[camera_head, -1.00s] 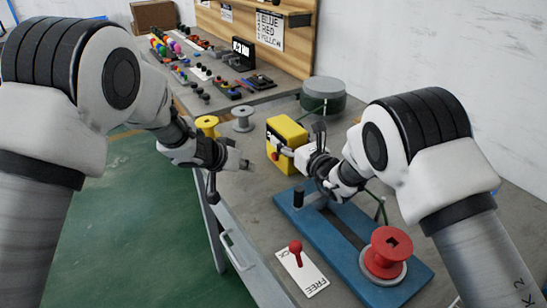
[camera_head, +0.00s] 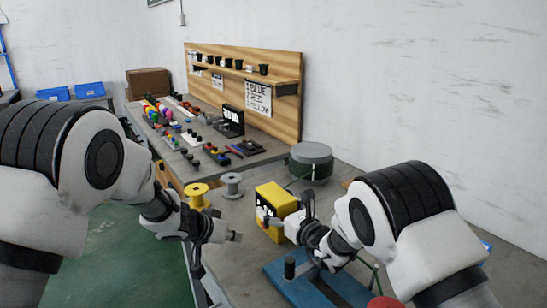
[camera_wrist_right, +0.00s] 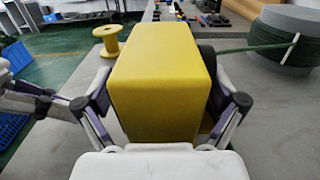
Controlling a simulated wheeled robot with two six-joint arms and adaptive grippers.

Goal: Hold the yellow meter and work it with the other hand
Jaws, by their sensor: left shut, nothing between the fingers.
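The yellow meter (camera_head: 277,205) stands upright on the grey bench in the head view. Its face is turned to the left and mostly cannot be read. In the right wrist view the meter (camera_wrist_right: 160,80) fills the middle, with a finger against each side. My right gripper (camera_head: 300,232) is shut on the meter from its near right side. My left gripper (camera_head: 232,237) is shut and empty, a short way left of the meter and apart from it.
A yellow spool (camera_head: 197,195) and a grey spool (camera_head: 232,184) stand behind my left gripper. A grey-green drum (camera_head: 311,160) with cable stands behind the meter. A blue-based fixture (camera_head: 300,290) lies in front. Small parts crowd the far bench below a wooden rack (camera_head: 235,85).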

